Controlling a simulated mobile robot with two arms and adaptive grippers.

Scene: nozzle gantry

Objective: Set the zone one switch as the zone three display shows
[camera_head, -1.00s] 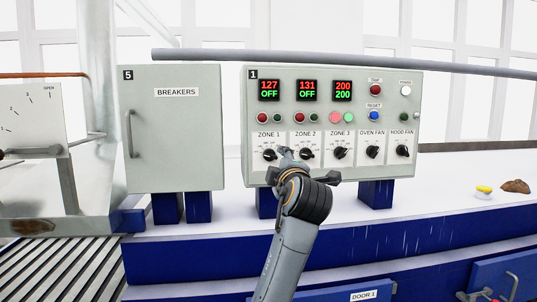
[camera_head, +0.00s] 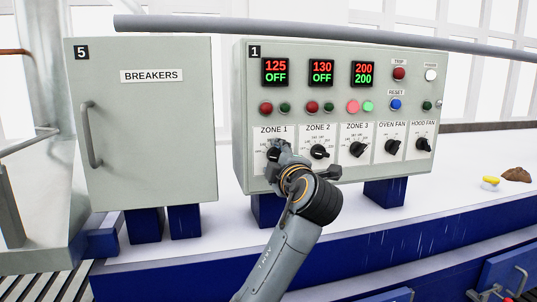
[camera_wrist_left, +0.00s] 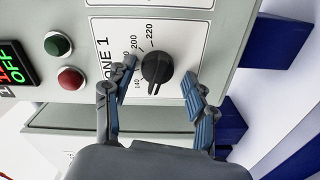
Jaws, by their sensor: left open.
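The zone 1 switch (camera_wrist_left: 156,68) is a black rotary knob on the grey control panel (camera_head: 300,100). In the left wrist view its white mark points down the picture, away from the printed 200 and 220. My left gripper (camera_wrist_left: 160,75) is open, with one finger on each side of the knob; I cannot tell if either touches it. In the head view the gripper (camera_head: 279,152) partly covers the knob. The zone 3 display (camera_head: 363,74) reads red 200 over green 200. The zone 1 display (camera_head: 275,72) reads red 125 over green OFF.
The zone 2 knob (camera_head: 319,152) and zone 3 knob (camera_head: 357,149) are close to the right of my gripper. A breaker cabinet (camera_head: 150,130) stands left of the panel. A grey pipe (camera_head: 330,30) runs above. A yellow item (camera_head: 491,182) lies at right.

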